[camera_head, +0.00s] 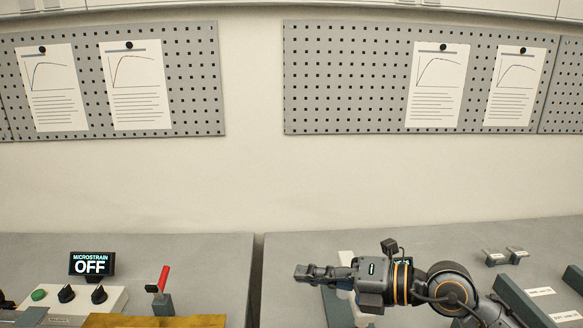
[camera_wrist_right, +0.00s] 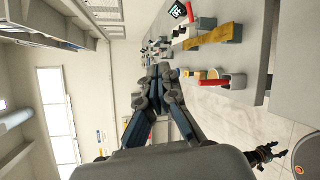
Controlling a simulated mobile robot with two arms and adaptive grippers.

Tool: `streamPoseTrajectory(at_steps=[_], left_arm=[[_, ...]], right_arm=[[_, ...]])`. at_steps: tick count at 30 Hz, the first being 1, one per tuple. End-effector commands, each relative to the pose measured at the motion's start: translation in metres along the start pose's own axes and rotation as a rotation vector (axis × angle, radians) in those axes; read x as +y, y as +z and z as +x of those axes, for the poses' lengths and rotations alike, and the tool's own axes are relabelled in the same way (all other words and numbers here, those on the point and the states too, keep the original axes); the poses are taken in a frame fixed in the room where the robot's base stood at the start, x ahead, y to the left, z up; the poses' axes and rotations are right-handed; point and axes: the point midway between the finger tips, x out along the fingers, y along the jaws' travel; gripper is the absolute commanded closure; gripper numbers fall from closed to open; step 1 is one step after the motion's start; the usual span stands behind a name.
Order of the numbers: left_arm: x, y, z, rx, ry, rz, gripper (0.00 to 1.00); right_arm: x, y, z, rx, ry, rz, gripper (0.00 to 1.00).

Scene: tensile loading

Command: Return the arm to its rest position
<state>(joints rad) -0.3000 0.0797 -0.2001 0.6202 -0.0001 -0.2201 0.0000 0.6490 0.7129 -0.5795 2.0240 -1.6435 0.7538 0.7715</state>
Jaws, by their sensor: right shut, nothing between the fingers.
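My right arm comes in from the lower right in the head view. Its gripper (camera_head: 302,273) points left above the right-hand grey bench (camera_head: 290,300). The fingers are shut with nothing between them. In the right wrist view the shut gripper (camera_wrist_right: 158,72) also shows, with the benches beyond it to the upper right.
A display reading "MICROSTRAIN OFF" (camera_head: 92,263), a control box with a green button (camera_head: 39,295) and a red-handled lever (camera_head: 163,279) stand on the left bench. Dark bars (camera_head: 520,300) and small grey parts (camera_head: 506,256) lie right of my arm. A gap separates the benches.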

Motion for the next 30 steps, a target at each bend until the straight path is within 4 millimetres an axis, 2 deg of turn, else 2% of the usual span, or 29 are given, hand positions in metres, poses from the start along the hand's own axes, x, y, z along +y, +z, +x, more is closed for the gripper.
streamPoseTrajectory(at_steps=[1,4,6,8,11,14,15,17,18,20,22,25,30], left_arm=[[0.0,0.0,0.0,0.0,0.0,0.0,0.55],[0.0,0.0,0.0,0.0,0.0,0.0,0.55],[0.0,0.0,0.0,0.0,0.0,0.0,0.55],[0.0,0.0,0.0,0.0,0.0,0.0,0.55],[0.0,0.0,0.0,0.0,0.0,0.0,0.55],[0.0,0.0,0.0,0.0,0.0,0.0,0.55],[0.0,0.0,0.0,0.0,0.0,0.0,0.55],[0.0,0.0,0.0,0.0,0.0,0.0,0.55],[0.0,0.0,0.0,0.0,0.0,0.0,0.55],[0.0,0.0,0.0,0.0,0.0,0.0,0.55],[0.0,0.0,0.0,0.0,0.0,0.0,0.55],[0.0,0.0,0.0,0.0,0.0,0.0,0.55],[0.0,0.0,0.0,0.0,0.0,0.0,0.55]], right_arm=[[0.023,-0.01,0.004,-0.03,0.156,0.079,1.0],[0.059,-0.006,-0.008,-0.152,0.426,0.251,1.0],[0.069,0.007,-0.025,-0.273,0.576,0.396,1.0],[0.064,0.021,-0.044,-0.397,0.675,0.532,1.0],[0.029,0.042,-0.078,-0.63,0.771,0.784,1.0],[-0.032,0.045,-0.109,-0.882,0.772,1.051,1.0],[-0.061,0.04,-0.12,-0.981,0.745,1.16,1.0],[-0.102,0.024,-0.133,-1.113,0.684,1.312,1.0],[-0.128,0.01,-0.14,-1.192,0.629,1.406,1.0],[-0.165,-0.018,-0.149,-1.296,0.531,1.542,1.0],[-0.2,-0.056,-0.157,-1.398,0.396,1.69,1.0],[-0.235,-0.112,-0.165,-1.494,0.197,1.866,1.0],[-0.261,-0.192,-0.174,-1.565,-0.099,2.07,1.0]])
